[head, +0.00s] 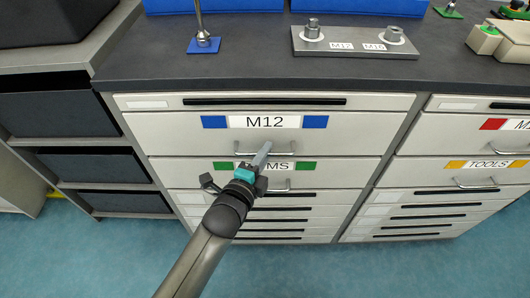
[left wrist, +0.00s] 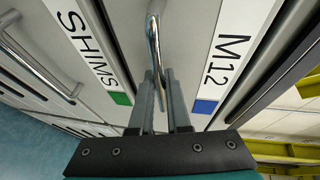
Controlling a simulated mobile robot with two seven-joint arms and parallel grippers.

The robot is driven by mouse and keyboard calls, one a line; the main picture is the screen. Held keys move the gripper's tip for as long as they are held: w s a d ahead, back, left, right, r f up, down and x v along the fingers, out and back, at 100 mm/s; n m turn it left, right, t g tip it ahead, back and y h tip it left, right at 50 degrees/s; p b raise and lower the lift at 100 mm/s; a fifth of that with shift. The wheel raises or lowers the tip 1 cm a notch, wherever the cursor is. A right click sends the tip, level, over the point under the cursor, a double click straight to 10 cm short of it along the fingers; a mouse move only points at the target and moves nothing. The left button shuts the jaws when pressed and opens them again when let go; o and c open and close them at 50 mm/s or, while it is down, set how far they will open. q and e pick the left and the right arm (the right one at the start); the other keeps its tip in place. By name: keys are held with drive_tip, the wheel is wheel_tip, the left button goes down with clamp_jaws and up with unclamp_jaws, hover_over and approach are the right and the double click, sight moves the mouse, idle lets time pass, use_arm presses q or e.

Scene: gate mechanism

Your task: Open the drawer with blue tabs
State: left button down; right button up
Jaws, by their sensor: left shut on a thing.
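The drawer with blue tabs (head: 170,135) is labelled M12 and is in the upper part of the middle cabinet. Its front looks about flush with the cabinet, so it appears closed. Its metal bar handle (head: 288,152) runs across below the label. My left gripper (head: 264,148) reaches up from below and is at this handle. In the left wrist view, the two fingers (left wrist: 162,76) are shut on the handle (left wrist: 154,35), with the M12 label to the right. My right gripper is out of view.
Just below is the SHIMS drawer with green tabs (head: 306,165) and its own handle (head: 270,190), partly behind my left gripper. A TOOLS drawer with yellow tabs (head: 457,164) is at the right. The dark worktop (head: 250,70) overhangs above. Open blue floor (head: 330,270) lies in front.

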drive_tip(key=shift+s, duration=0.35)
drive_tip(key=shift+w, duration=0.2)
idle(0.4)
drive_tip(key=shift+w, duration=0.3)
